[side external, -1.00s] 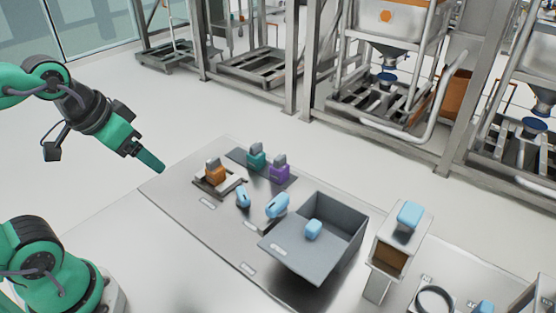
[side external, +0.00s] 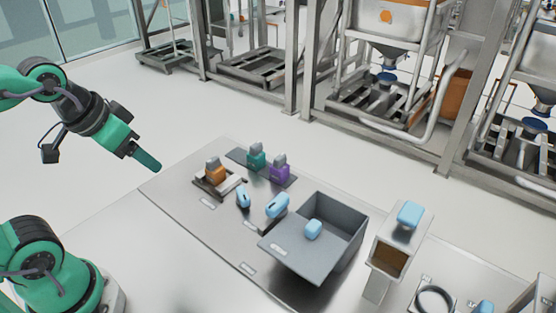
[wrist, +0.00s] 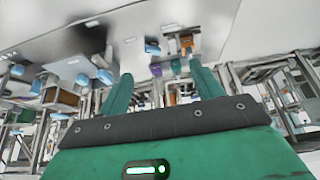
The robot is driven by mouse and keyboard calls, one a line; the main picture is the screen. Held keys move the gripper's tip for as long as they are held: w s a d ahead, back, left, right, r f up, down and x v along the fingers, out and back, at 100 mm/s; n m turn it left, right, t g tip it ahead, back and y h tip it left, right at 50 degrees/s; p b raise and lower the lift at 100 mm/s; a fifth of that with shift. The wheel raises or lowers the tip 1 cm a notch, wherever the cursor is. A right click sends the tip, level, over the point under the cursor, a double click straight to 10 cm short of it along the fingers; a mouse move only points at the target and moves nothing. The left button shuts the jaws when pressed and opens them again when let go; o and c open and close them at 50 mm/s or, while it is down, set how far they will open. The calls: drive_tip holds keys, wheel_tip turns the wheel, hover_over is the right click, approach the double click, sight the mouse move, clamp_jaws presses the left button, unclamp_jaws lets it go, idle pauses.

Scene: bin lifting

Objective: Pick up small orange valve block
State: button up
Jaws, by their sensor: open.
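In the wrist view the orange block (wrist: 187,41) shows small and far off, above the right finger. My gripper (side external: 152,164) is at the left, above and left of the block and apart from it. In the wrist view its two green fingers (wrist: 163,84) stand apart with nothing between them.
Green (side external: 256,158) and purple (side external: 279,170) blocks stand on a dark mat behind the orange one. Blue pieces (side external: 277,205) lie in front.

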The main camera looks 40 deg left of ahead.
drive_tip(key=shift+w, duration=0.15)
drive_tip(key=g, duration=0.6)
hover_over(213, 158)
drive_tip(key=f, duration=1.2)
drive_tip(key=shift+s+d+f, duration=0.2)
drive_tip(key=shift+s+f, duration=0.1)
drive_tip(key=shift+s, duration=0.1)
drive_tip(key=shift+w+a+f, duration=0.1)
drive_tip(key=shift+w+f, duration=0.1)
drive_tip(key=shift+f, duration=1.45)
drive_tip(key=shift+w+f, duration=0.15)
drive_tip(key=shift+f, duration=2.4)
